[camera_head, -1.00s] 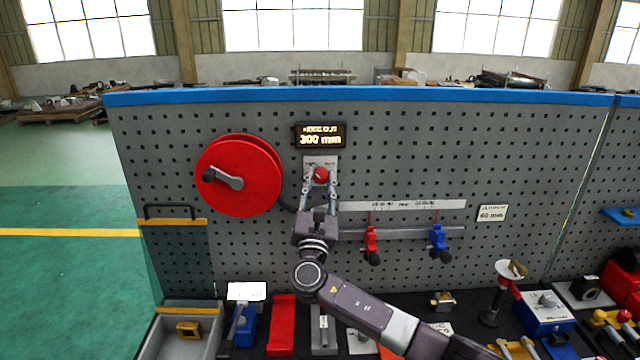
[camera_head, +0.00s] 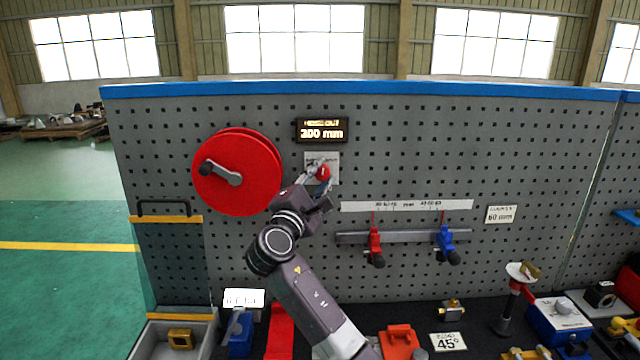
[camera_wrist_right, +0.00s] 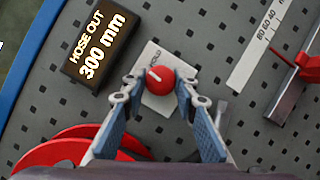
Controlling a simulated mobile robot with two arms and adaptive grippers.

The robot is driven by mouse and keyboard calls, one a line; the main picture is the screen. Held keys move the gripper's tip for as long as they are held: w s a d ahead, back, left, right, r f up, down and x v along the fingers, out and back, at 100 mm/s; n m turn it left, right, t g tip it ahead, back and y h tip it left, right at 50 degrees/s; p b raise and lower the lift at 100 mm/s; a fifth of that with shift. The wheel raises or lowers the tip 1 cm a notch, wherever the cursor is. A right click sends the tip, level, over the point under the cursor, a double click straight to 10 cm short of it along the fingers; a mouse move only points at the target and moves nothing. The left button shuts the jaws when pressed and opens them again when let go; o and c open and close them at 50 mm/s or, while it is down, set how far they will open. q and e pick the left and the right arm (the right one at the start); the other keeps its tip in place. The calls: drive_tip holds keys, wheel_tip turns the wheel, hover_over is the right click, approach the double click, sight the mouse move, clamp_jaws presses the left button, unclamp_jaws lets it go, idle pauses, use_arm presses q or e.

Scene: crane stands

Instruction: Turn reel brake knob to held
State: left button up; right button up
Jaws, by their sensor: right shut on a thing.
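The red reel brake knob (camera_head: 323,172) sits on a pale plate (camera_head: 331,160) on the grey pegboard, right of the red reel (camera_head: 238,172). My right gripper (camera_head: 320,174) is shut on the knob, tilted, with its wrist to the lower left. In the right wrist view, the fingers (camera_wrist_right: 160,88) hold the red knob (camera_wrist_right: 160,82) from both sides. A white mark on the knob points to the upper left, and small lettering shows on the plate above it. My left gripper is not in view.
A display (camera_head: 321,130) above the knob reads 300 mm. The reel has a crank handle (camera_head: 220,173). A rail with a red clamp (camera_head: 375,245) and a blue clamp (camera_head: 446,243) is to the right. Several fixtures crowd the bench below.

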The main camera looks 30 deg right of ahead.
drive_tip(key=m+g+y, duration=0.1)
drive_tip(key=m, duration=0.3)
drive_tip(key=shift+m+g+y, duration=0.5)
drive_tip(key=shift+m, duration=1.1)
drive_tip(key=shift+f, duration=0.1)
drive_tip(key=o, duration=1)
drive_tip(key=shift+c, duration=0.2)
drive_tip(key=shift+o, duration=0.9)
drive_tip(key=shift+s+r, duration=0.1)
drive_tip(key=shift+r, duration=0.1)
drive_tip(key=v, duration=1.2)
